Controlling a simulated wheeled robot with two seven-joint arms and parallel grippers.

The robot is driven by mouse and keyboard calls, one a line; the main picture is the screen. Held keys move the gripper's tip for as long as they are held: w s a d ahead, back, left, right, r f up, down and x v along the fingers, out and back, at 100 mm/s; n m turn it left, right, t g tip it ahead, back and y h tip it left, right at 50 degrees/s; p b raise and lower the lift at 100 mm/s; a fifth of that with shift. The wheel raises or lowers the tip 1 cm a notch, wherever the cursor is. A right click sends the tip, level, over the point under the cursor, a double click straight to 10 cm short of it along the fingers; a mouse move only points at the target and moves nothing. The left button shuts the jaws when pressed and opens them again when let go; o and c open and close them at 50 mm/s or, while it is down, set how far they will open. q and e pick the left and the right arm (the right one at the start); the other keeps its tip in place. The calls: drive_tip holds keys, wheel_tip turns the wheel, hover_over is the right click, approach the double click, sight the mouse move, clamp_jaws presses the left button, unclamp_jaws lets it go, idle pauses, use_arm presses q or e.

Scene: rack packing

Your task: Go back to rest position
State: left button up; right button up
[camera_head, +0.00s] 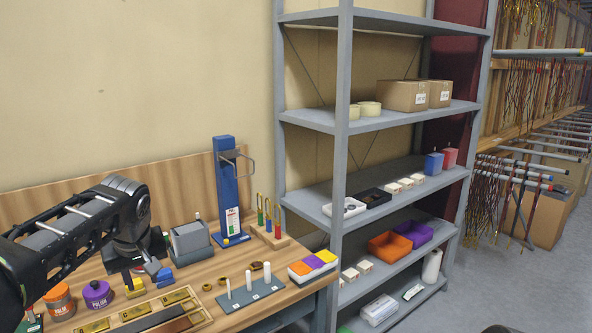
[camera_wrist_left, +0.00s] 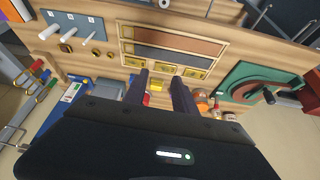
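My left arm comes in from the left in the head view. Its gripper (camera_head: 150,267) hangs over the wooden workbench (camera_head: 213,270), near a yellow block (camera_head: 135,289) and a blue block (camera_head: 165,278). In the left wrist view the two dark fingers of the left gripper (camera_wrist_left: 160,84) stand apart, with no object clearly held between them. Bench items show beyond and below the fingers, and I cannot tell their exact distance. My right gripper is in neither view.
On the bench are an orange jar (camera_head: 59,301), a purple jar (camera_head: 97,294), a grey bin (camera_head: 190,240), a blue stand (camera_head: 229,190) and a peg board (camera_head: 250,294). A grey shelf rack (camera_head: 345,130) with boxes and bins stands right. Open floor (camera_head: 500,285) lies beyond it.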

use_arm(q)
drive_tip(key=w+d+f+m+t+h, duration=0.25)
drive_tip(key=w+d+f+m, duration=0.3)
drive_tip(key=d+f, duration=0.4)
drive_tip(key=s+d+f+h, duration=0.3)
drive_tip(key=d+f, duration=0.6)
drive_tip(key=f, duration=0.5)
drive_tip(key=s+d+f+g, duration=0.3)
drive_tip(key=s+d+f, duration=0.1)
drive_tip(key=s+f, duration=0.95)
drive_tip(key=s+d+f+g, duration=0.1)
drive_tip(key=s+f, duration=0.4)
drive_tip(key=s, duration=0.4)
drive_tip(key=s+d+f+g+h, duration=0.1)
drive_tip(key=s+f+g, duration=0.1)
drive_tip(key=s+f, duration=0.4)
drive_tip(key=s, duration=0.4)
drive_tip(key=shift+f, duration=0.2)
drive_tip(key=shift+n+g, duration=0.25)
